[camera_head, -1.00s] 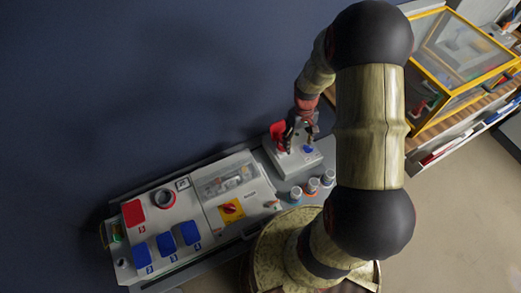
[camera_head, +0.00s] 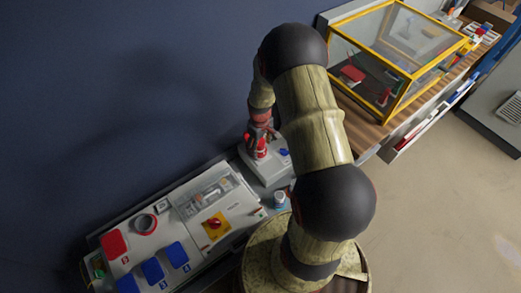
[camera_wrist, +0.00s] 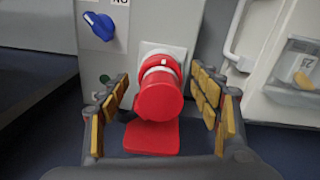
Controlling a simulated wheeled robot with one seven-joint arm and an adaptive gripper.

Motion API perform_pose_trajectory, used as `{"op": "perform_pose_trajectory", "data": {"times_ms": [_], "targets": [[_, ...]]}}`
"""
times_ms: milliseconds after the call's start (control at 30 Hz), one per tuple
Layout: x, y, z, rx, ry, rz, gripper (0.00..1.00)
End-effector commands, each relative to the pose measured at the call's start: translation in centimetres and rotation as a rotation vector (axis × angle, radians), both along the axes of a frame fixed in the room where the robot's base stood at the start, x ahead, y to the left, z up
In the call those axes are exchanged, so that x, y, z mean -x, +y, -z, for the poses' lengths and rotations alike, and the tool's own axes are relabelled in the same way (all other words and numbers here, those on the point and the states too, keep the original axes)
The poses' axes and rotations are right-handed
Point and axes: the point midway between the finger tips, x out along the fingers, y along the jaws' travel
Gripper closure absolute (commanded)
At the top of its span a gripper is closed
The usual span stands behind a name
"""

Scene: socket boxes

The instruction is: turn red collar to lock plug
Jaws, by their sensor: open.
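The red plug with its red collar (camera_wrist: 159,95) sits on the front of a grey socket box (camera_wrist: 140,30), in the middle of the wrist view. A red flap (camera_wrist: 151,137) hangs below it. My gripper (camera_wrist: 160,112) is open, with one yellow-padded finger to the left of the plug and one to the right, apart from it. In the head view my gripper (camera_head: 260,138) is over the small grey box (camera_head: 268,170) and partly covers the red plug. Whether the collar is turned cannot be told.
A blue rotary knob (camera_wrist: 98,25) is on the same box, up and left of the plug. A larger panel (camera_head: 180,225) with blue and red socket covers stands to the left. A yellow-framed case (camera_head: 400,55) stands on the bench at upper right.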

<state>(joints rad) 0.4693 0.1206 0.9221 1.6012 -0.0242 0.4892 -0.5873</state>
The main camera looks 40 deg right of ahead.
Motion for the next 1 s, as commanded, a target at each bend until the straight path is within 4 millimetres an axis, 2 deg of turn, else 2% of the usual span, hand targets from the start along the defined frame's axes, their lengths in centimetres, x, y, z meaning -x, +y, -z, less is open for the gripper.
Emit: {"op": "perform_pose_trajectory", "data": {"times_ms": [100,367,1000], "targets": [[0.07,0.02,1.09,-0.001,0.002,0.000,0.36],[0.04,0.00,1.10,0.000,0.001,0.000,0.37],[0.04,0.01,1.09,0.000,0.001,0.001,0.73]]}}
